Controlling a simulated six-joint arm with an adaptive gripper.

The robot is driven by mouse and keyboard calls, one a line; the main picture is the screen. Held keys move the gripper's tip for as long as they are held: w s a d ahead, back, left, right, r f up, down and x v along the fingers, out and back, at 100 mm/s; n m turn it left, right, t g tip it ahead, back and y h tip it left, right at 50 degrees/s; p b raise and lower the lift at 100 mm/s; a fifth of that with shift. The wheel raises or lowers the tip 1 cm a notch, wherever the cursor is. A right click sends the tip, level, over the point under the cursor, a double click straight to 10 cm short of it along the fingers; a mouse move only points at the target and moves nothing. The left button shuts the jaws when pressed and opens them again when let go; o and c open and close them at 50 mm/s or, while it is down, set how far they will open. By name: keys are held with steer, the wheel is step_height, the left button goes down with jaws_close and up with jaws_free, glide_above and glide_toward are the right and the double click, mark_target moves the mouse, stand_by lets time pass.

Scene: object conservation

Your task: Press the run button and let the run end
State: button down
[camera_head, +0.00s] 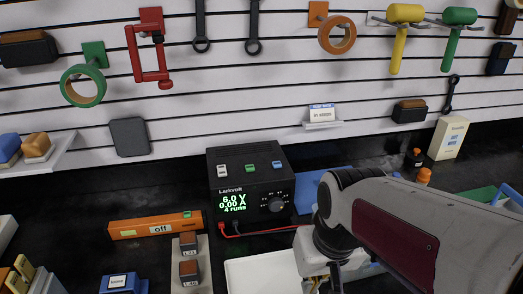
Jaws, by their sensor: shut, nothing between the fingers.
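A black power supply (250,185) marked Larkvolt stands on the dark bench at the middle of the picture. Its green display (232,202) reads 6.0 V, 0.00 A and 4 runs. A white button (222,171), a green button (250,168) and a blue button (276,165) sit in a row on its sloping top. I cannot tell from any lettering which one is the run button. A round knob (277,204) is on its front. My gripper (325,284) is shut and empty, at the lower edge right of and below the power supply, apart from the buttons; its tips are partly cut off.
A red lead runs from the power supply toward my arm. An orange bar (130,229) labelled off lies left. A grey strip (200,262) with two brown blocks and a white tray (265,276) lie in front. Tools hang on the slatted wall (215,105) behind.

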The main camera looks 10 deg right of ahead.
steer(key=w, duration=0.1)
steer(key=m+t, duration=0.5)
glide_toward(278, 165)
steer(key=shift+w+a+f+y, duration=0.1)
steer(key=shift+w+a+y, duration=0.05)
steer(key=shift+w, duration=0.25)
steer(key=shift+w+a+f+y, duration=0.1)
steer(key=shift+w+a+y, duration=0.05)
steer(key=shift+w, duration=0.3)
steer(key=w+r+m+t, duration=0.2)
steer(key=w+r, duration=0.2)
steer(key=r, duration=0.1)
steer(key=shift+d+r, duration=0.15)
steer(key=shift+d, duration=0.05)
steer(key=shift+w, duration=0.15)
steer(key=shift+f, duration=4.45)
steer(key=shift+f, duration=0.85)
steer(key=shift+r, duration=0.85)
